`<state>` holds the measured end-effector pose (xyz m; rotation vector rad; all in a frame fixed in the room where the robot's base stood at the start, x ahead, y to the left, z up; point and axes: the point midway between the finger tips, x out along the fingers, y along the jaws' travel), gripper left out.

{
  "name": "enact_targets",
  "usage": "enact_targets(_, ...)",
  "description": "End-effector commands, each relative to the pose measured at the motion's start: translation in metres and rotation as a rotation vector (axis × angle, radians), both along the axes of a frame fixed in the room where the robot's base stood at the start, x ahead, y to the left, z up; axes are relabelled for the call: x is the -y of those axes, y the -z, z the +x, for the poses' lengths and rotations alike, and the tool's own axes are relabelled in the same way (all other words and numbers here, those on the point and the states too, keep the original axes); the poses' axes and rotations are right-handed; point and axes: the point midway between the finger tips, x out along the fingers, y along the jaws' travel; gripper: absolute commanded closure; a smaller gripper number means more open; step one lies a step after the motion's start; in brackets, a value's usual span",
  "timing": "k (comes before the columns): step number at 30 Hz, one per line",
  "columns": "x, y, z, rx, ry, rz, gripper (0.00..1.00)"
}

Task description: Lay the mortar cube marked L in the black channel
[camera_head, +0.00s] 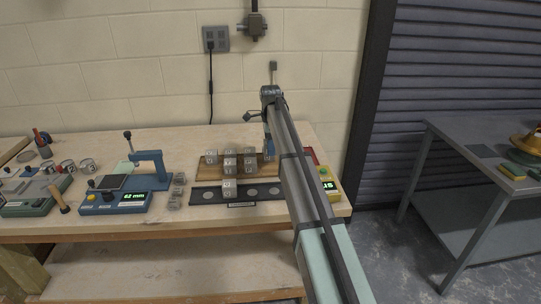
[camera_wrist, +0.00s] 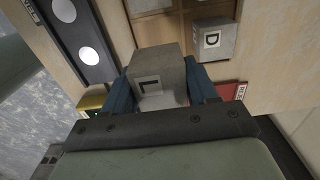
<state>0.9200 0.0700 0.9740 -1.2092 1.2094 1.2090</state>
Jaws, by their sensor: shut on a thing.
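The grey mortar cube marked L (camera_wrist: 158,68) is between the fingers of my gripper (camera_wrist: 160,90) in the wrist view, its letter facing the camera. My gripper is shut on it. In the head view my gripper (camera_head: 268,148) is over the right end of the wooden tray, and my arm partly hides the cube there. The black channel (camera_head: 262,194) lies along the front of the tray, with pale round spots and one cube (camera_head: 229,188) on it. In the wrist view the channel (camera_wrist: 77,32) is at upper left, apart from the held cube.
The wooden tray (camera_head: 204,171) holds several other cubes; one marked D (camera_wrist: 213,40) is close beside my gripper. More grey cubes (camera_head: 176,190) stand left of the channel. A blue device with a display (camera_head: 112,200) is farther left. A red item (camera_wrist: 231,91) is at right.

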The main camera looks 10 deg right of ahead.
Motion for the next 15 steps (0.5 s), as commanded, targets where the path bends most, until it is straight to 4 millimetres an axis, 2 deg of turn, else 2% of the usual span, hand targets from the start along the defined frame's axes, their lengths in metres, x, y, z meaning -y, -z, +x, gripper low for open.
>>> enact_targets(5,-0.010,-0.017,0.000,0.002,-0.011,0.000,0.83)
enact_targets(10,-0.047,-0.027,-0.014,0.011,-0.055,0.001,0.83)
enact_targets(15,-0.080,-0.029,-0.065,0.025,-0.104,0.003,0.83)
